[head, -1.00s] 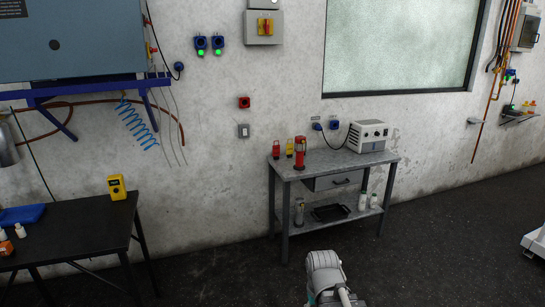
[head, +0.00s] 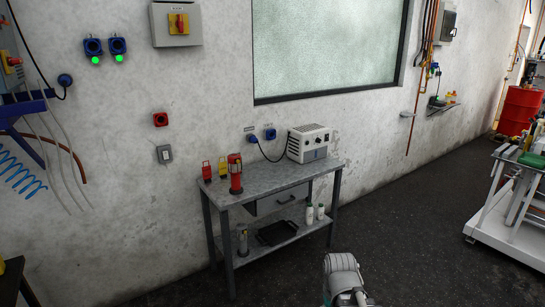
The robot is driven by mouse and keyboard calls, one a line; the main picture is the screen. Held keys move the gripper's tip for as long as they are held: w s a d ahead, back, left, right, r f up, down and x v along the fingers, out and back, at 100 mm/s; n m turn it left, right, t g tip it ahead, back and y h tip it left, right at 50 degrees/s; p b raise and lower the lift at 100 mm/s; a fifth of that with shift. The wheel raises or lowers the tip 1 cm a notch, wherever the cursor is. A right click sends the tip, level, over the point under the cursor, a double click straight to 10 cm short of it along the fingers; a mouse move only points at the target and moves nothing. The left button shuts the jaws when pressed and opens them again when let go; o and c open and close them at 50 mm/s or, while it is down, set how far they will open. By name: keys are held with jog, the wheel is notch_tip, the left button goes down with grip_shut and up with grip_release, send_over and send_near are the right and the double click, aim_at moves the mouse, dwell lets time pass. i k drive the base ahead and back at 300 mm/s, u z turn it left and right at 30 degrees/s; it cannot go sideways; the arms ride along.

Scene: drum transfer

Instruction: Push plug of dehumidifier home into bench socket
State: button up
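A white-grey box with a vented front, apparently the dehumidifier (head: 308,143), stands at the back right of a grey metal bench (head: 262,184). A dark cord runs from it to a blue plug (head: 251,138) at the wall above the bench. The plug is too small to tell how far in it sits or whether a socket is behind it. A blue socket (head: 270,134) is on the wall just right of the plug. Part of my arm shows at the bottom, in front of the bench. My gripper is not in view.
A red cylinder (head: 235,174) and small red and yellow items stand on the bench's left. The bench has a drawer (head: 277,202) and a lower shelf with bottles and a tray. A white wheeled frame (head: 497,215) stands right. Dark floor between is open.

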aim_at(252, 139)
jog(key=z, duration=0.15)
jog(key=i, duration=1.95)
jog(key=u, duration=0.45)
jog(key=i, duration=0.8)
jog(key=u, duration=0.25)
